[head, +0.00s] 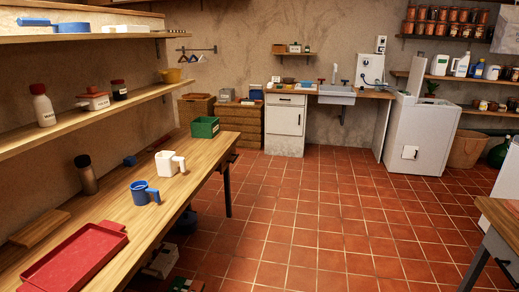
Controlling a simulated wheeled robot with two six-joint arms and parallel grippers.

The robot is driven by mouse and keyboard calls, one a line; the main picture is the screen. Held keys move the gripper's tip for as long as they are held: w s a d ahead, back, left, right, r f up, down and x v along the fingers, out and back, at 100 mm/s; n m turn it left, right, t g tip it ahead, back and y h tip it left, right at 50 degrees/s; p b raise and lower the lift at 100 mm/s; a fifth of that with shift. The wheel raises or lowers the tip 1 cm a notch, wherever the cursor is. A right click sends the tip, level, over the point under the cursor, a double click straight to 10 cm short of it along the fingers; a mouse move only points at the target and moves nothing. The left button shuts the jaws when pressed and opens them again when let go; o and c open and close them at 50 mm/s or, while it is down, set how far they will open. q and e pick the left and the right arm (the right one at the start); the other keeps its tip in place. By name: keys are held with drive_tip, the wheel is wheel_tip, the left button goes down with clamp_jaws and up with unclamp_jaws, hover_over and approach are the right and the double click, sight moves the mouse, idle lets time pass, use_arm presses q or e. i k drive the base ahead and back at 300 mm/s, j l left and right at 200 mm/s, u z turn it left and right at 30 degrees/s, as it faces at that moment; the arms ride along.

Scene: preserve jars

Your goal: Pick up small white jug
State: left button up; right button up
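A small white jug (167,164) stands upright on the long wooden workbench (178,187) at the left. Its handle points to the right. A blue mug (143,193) stands nearer on the same bench, apart from the jug. Neither of my grippers shows in the head view, and nothing touches the jug.
A green box (205,127) stands behind the jug at the bench's far end. A red tray (75,257), a wooden board (39,228) and a dark-capped jar (87,175) are nearer. A wall shelf (75,124) overhangs the bench. The tiled floor (310,230) to the right is clear.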

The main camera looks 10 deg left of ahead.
sight(167, 161)
drive_tip(key=i, duration=1.65)
